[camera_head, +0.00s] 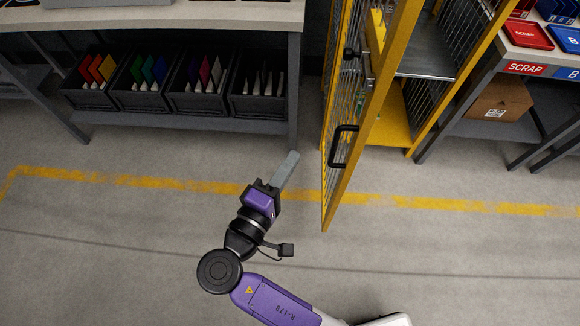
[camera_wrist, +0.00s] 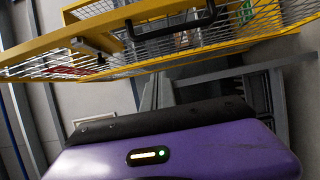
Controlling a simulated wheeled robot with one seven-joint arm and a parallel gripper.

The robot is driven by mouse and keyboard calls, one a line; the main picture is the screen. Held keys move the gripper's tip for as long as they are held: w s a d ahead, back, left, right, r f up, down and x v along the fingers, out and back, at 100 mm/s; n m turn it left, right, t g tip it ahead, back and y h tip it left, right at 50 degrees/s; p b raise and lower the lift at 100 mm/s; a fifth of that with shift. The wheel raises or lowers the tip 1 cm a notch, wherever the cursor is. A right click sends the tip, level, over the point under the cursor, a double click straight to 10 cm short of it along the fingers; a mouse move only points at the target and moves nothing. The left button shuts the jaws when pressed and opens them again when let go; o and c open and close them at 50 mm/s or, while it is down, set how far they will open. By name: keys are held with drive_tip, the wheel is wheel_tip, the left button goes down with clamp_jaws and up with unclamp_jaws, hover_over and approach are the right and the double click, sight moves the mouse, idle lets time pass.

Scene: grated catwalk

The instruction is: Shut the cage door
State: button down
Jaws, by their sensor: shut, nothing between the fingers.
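The yellow-framed mesh cage door (camera_head: 352,150) stands open in the head view, swung out from the cage (camera_head: 425,75) toward the floor in front. Its black handle (camera_head: 343,146) is on the left face of the door. The door also shows across the top of the wrist view (camera_wrist: 120,45), with the handle (camera_wrist: 170,22) near the top middle. My gripper (camera_head: 290,165) is shut and empty, with grey fingers pointing up and right. It is left of the door and apart from it, a little below the handle's height in the picture.
A workbench (camera_head: 150,17) stands at the upper left, with dark bins (camera_head: 200,95) of coloured cards on its lower shelf. A right bench (camera_head: 545,60) bears red and blue trays, with a cardboard box (camera_head: 500,100) below. The floor around a yellow line (camera_head: 130,180) is clear.

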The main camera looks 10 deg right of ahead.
drive_tip(key=w+d+p, duration=0.1)
drive_tip(key=w+d, duration=0.2)
drive_tip(key=d, duration=0.5)
drive_tip(key=shift+d, duration=0.1)
